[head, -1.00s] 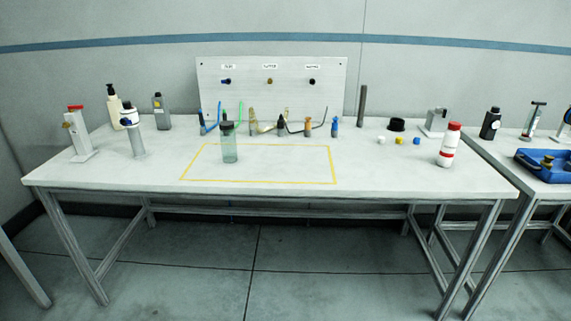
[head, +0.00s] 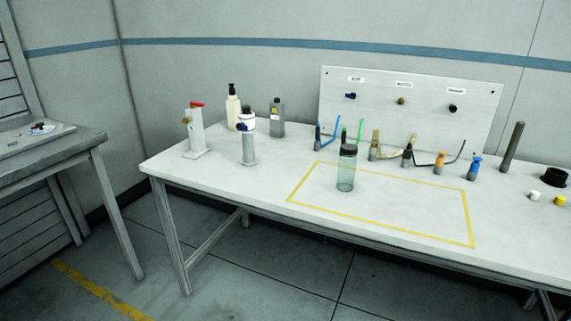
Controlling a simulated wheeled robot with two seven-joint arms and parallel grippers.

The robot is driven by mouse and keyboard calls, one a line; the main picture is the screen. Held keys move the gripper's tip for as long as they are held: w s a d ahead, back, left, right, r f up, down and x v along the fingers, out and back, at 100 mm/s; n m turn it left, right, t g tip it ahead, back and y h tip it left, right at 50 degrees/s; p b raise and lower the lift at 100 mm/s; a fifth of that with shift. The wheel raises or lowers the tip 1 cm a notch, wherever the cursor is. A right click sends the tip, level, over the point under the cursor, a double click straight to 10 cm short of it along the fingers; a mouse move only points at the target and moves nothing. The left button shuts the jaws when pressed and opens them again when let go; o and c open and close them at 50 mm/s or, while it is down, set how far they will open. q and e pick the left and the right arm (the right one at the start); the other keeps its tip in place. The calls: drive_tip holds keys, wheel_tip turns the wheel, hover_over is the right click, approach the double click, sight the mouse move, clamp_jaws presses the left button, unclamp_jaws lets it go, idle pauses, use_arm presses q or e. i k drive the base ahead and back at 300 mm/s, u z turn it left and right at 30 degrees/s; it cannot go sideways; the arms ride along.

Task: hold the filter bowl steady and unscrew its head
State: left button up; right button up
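A clear greenish vessel (head: 345,178) with a dark round top (head: 348,150) stands upright inside the yellow outline on the table; it looks like the filter bowl with its head on. The dark top sits on the vessel's mouth; how tightly cannot be seen. Neither of my grippers is in the head view, and nothing touches the vessel.
The white table (head: 250,180) also bears a red-topped stand (head: 196,135), a white-and-blue unit on a grey post (head: 248,150), bottles (head: 277,120) and a labelled panel (head: 425,105) with several coloured tools before it. The outlined area around the vessel is clear. Another table (head: 50,145) stands left.

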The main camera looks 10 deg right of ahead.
sight(346, 170)
drive_tip(key=u, duration=0.15)
drive_tip(key=i, duration=0.95)
drive_tip(key=z, duration=0.75)
drive_tip(key=i, duration=0.45)
drive_tip(key=z, duration=0.5)
